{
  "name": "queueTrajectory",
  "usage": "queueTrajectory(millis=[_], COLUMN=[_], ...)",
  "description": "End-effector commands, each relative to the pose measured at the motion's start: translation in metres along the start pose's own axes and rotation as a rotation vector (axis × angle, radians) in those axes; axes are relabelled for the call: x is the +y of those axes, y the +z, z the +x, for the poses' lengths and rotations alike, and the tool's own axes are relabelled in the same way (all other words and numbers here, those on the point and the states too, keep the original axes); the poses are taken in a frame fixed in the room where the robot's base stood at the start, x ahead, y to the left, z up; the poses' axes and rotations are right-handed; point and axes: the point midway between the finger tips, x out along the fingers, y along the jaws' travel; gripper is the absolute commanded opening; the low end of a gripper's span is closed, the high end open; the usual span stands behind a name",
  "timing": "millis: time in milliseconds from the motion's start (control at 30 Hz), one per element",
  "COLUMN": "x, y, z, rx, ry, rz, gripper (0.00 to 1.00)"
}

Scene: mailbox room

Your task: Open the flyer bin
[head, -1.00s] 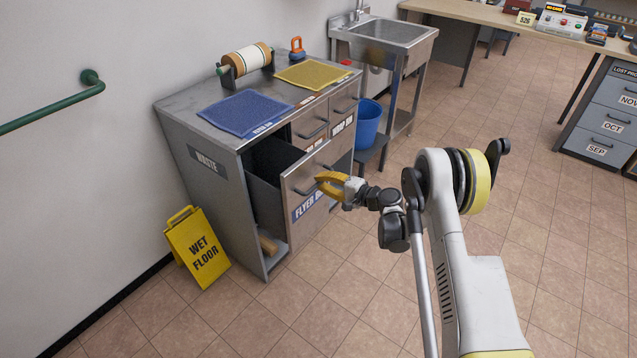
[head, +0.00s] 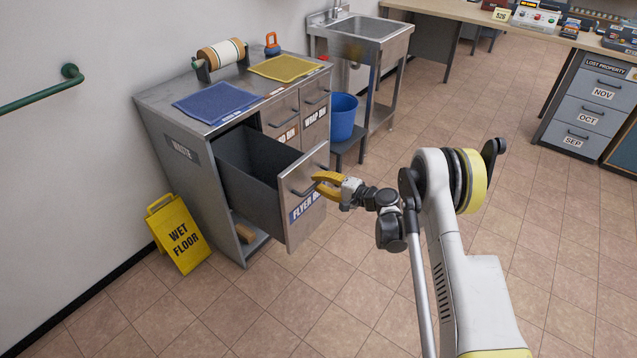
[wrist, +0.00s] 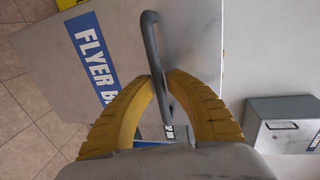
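The flyer bin (head: 308,214) is a grey metal drawer with a blue "FLYER BIN" label, pulled well out of the steel cabinet (head: 190,118). Its dark inside shows and looks empty where visible. My gripper (head: 318,184) is at the bar handle on the bin's front. In the wrist view, the two yellow fingers (wrist: 162,85) close around the grey handle (wrist: 152,50), one on each side. The bin's front panel (wrist: 185,30) fills the upper middle of that view. Part of the label is hidden behind a finger.
A yellow wet floor sign (head: 178,236) stands left of the cabinet. The other bins (head: 279,118) beside the flyer bin are shut. A blue bucket (head: 343,117) stands near the sink (head: 372,27). The tiled floor in front is clear.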

Motion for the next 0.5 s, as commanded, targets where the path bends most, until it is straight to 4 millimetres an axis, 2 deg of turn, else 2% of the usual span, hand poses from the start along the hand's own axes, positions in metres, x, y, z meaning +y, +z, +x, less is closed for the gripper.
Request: queueTrajectory(millis=[367, 500], x=[0.0, 0.0], y=[0.0, -0.001], z=[-0.002, -0.017], rx=[0.001, 0.003], ry=[0.0, 0.0], rz=[0.0, 0.001], gripper=[0.34, 0.34])
